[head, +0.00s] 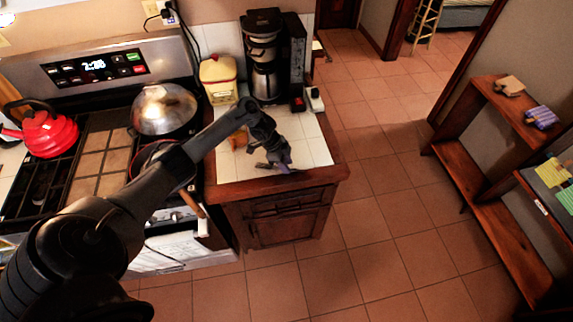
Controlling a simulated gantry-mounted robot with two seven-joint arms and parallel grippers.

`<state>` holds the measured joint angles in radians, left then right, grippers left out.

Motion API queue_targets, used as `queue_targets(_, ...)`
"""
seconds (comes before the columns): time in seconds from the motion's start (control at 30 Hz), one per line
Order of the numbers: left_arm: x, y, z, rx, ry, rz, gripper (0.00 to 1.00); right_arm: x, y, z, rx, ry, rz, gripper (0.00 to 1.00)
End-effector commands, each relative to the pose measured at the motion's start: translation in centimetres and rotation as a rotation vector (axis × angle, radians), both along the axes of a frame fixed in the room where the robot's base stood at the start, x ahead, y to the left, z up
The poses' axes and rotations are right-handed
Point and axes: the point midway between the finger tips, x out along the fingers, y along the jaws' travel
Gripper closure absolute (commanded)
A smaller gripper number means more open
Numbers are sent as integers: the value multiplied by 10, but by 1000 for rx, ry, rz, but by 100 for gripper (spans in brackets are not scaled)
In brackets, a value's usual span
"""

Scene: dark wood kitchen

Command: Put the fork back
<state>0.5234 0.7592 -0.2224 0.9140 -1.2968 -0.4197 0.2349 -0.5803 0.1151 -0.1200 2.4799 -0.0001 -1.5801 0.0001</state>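My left gripper (278,163) is over the front part of the white-tiled counter (312,153), near its wooden front edge. Its fingers are small and dark here, and I cannot tell whether they are open or shut. A thin purple-grey shape shows at the fingertips; I cannot tell whether it is part of the gripper or a held thing. I cannot make out a fork. The wooden cabinet (290,226) under the counter has a front that looks closed. My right gripper is not in view.
A coffee maker (264,55) and a yellow-and-red container (218,80) stand at the counter's back. A stove with a lidded pan (164,108) and red kettle (45,132) is at left. A wooden shelf (480,180) stands right; tiled floor between is clear.

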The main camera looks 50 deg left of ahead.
Motion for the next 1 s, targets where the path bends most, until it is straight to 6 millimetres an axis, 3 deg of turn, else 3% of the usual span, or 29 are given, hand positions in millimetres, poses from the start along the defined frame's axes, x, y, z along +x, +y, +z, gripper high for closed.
queue_targets(0.5,-22,26,83,4,0,-2,67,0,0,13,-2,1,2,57)
queue_targets(0.7,-26,27,96,8,-3,-7,67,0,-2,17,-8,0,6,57)
queue_targets(0.77,-25,20,90,20,-11,-19,67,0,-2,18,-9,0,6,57)
queue_targets(0.87,-20,-9,69,61,-48,-57,67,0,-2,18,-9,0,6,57)
queue_targets(0.97,-17,-59,39,120,-117,-92,67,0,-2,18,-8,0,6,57)
queue_targets(1.0,-18,-83,28,142,-151,-98,67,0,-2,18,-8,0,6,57)
